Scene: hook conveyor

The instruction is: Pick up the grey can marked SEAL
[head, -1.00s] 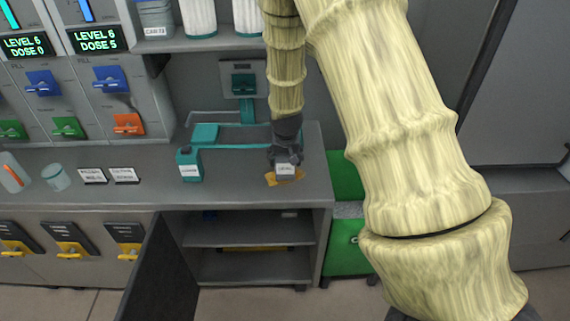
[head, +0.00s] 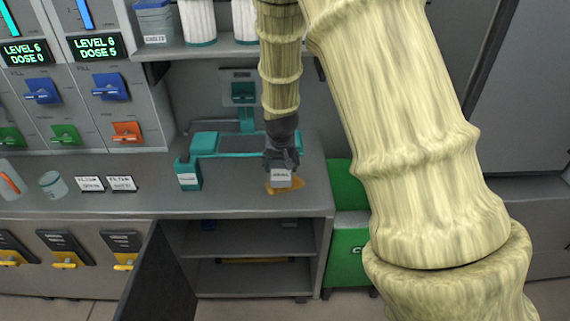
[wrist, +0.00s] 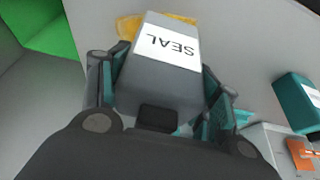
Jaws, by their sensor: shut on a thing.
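The grey can marked SEAL (wrist: 165,85) is between the fingers of my gripper (wrist: 160,100) in the wrist view, its label readable upside down. My gripper is shut on it, with one finger against each side. In the head view my gripper (head: 281,165) points down over the right end of the counter, and the can (head: 281,181) shows as a small grey block with a white label beneath it. The can is over or on an orange-yellow patch (head: 292,188); I cannot tell whether it touches the counter.
A teal can (head: 188,174) stands to the left on the counter (head: 230,197), near a teal conveyor frame (head: 240,142). An open cupboard (head: 250,245) lies below; a green box (head: 347,250) is right.

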